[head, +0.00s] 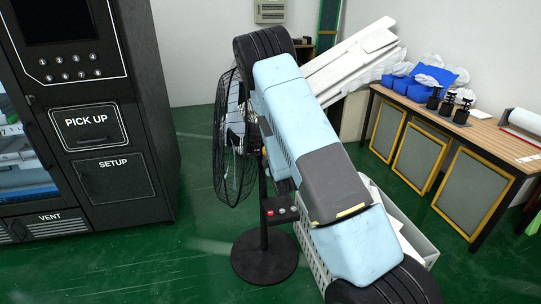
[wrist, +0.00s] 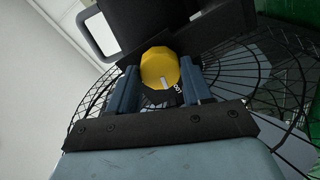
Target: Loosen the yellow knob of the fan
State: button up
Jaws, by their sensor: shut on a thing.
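The black pedestal fan (head: 236,150) stands on the green floor in the head view, partly hidden behind my arm. Its round base (head: 264,257) and wire cage show. In the wrist view the yellow knob (wrist: 160,68) sits on the black fan body, with a pale mark on its face. My gripper (wrist: 163,80) has its two blue fingers on either side of the knob and is shut on it. The fan's wire cage (wrist: 262,75) spreads out behind.
A black vending machine (head: 95,120) stands to the left of the fan. A grey crate (head: 313,251) sits on the floor to the right of the fan's base. A wooden table (head: 480,131) with blue items and black bottles stands at the right. Green floor is clear in front.

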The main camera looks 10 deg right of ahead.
jog(key=shift+a+f+n, duration=0.15)
jog(key=shift+a+n, duration=0.1)
jog(key=shift+n, duration=0.95)
jog(key=o, duration=1)
jog(key=shift+d, duration=0.1)
jog(key=shift+o, duration=0.2)
jog(key=s, duration=1.3)
jog(key=shift+s+r, duration=0.35)
jog(key=shift+r, duration=0.05)
